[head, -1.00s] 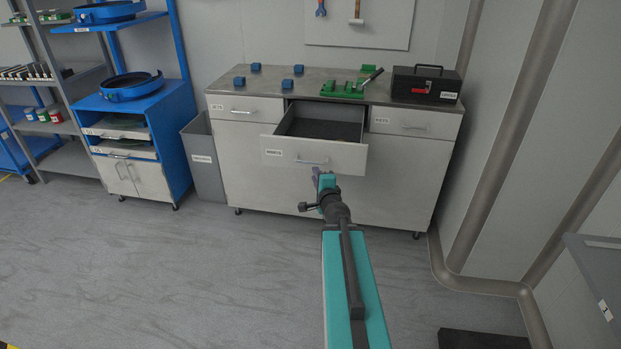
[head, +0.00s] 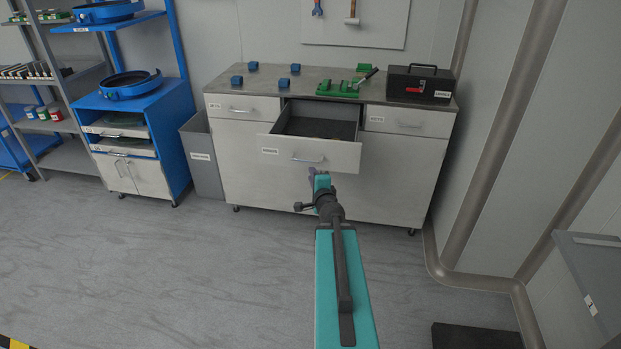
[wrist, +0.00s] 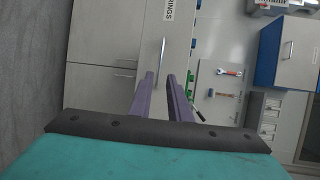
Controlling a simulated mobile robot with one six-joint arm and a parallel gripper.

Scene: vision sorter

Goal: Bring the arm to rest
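My arm (head: 342,275) reaches forward from the bottom of the head view, toward the workbench. My gripper (wrist: 159,77) shows two purple fingers with a gap between them in the wrist view. The gripper appears apart from the handle, though the exact distance is hard to tell.
The workbench top (head: 330,78) bears several blue blocks (head: 295,69), a green fixture (head: 343,88) and a black toolbox (head: 418,84). A grey bin (head: 202,155) and a blue cabinet (head: 172,130) stand left. Pipes (head: 480,170) run along the right wall.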

